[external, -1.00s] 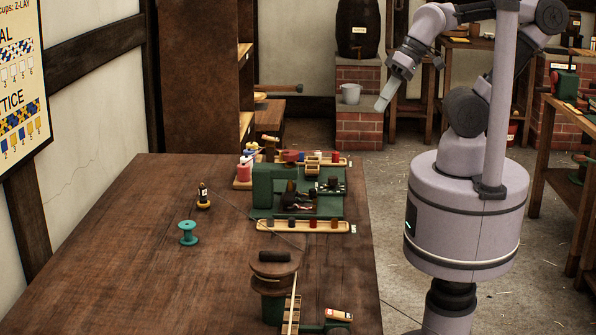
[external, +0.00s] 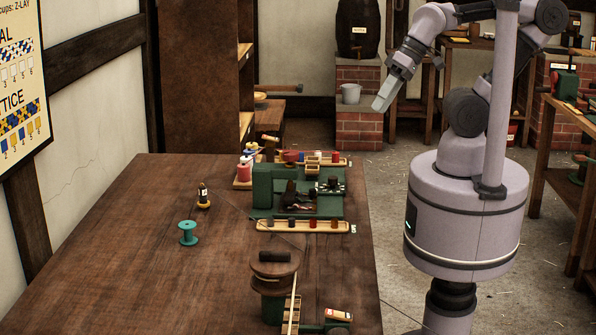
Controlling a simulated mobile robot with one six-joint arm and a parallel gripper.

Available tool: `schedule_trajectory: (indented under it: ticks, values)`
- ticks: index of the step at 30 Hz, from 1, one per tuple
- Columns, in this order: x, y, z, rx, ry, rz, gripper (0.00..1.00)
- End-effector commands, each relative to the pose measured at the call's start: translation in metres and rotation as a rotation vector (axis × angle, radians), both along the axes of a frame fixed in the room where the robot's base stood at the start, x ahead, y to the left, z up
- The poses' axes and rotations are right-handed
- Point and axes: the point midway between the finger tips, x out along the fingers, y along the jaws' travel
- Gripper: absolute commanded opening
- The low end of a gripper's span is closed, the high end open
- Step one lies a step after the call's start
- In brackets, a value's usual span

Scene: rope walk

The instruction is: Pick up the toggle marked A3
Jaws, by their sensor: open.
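My gripper (external: 385,98) hangs in the air to the right of the wooden bench, near the brick plinth, with nothing seen in it. It is open, though its jaws look small and close together from this side. I cannot make out a toggle marked A3. Several small coloured pegs stand in a wooden rack (external: 262,225) along the near side of a green machine (external: 262,186) on the bench. Their markings are too small to read. A second rack (external: 338,161) with small coloured pieces lies behind the machine.
The bench (external: 130,265) also holds a teal spool (external: 188,233), a small dark bottle (external: 203,196) on a yellow base, and a round wooden device (external: 273,271) at the front. The bench's left part is mostly clear.

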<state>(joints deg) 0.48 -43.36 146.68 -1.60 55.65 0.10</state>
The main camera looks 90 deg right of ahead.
Motion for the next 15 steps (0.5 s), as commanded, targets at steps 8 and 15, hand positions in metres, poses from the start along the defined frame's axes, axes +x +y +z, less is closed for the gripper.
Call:
schedule_trajectory:
  ticks: [8, 15]
  values:
    - [0.125, -0.035, 0.011, -0.146, 0.044, -0.087, 0.47]
    - [0.332, -0.055, -0.077, -0.325, 0.016, -0.127, 0.47]
